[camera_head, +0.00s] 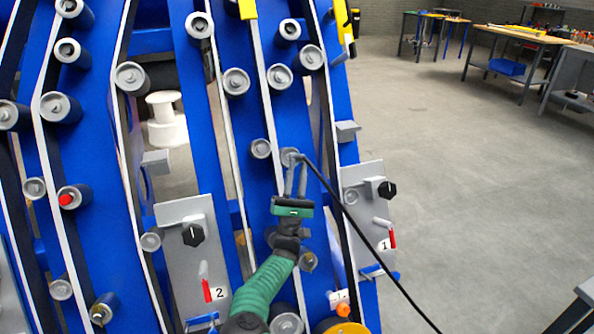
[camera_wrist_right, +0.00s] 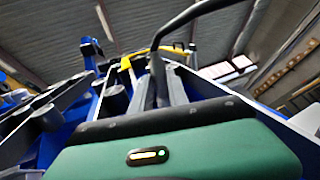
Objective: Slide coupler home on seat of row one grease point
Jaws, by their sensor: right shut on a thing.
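My right gripper (camera_head: 294,165) has a green body and reaches up the blue chassis from below. Its grey fingers are shut on the coupler (camera_head: 290,154), a small grey end piece with a black hose (camera_head: 340,203) running off to the lower right. The coupler is at a round grey fitting on the blue beam; I cannot tell whether it touches or sits on the seat. The row one plate (camera_head: 362,215), marked 1, is right of the gripper. In the right wrist view the fingers (camera_wrist_right: 162,85) point away and the hose (camera_wrist_right: 185,22) arches above; the seat is hidden. My left gripper is not in view.
Several grey rollers, such as one (camera_head: 236,81), stick out from the blue beams. The plate marked 2 (camera_head: 190,255) has a black knob and red handle. A white spool (camera_head: 166,120) stands behind the beams. Workbenches (camera_head: 515,36) are far right, with open floor before them.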

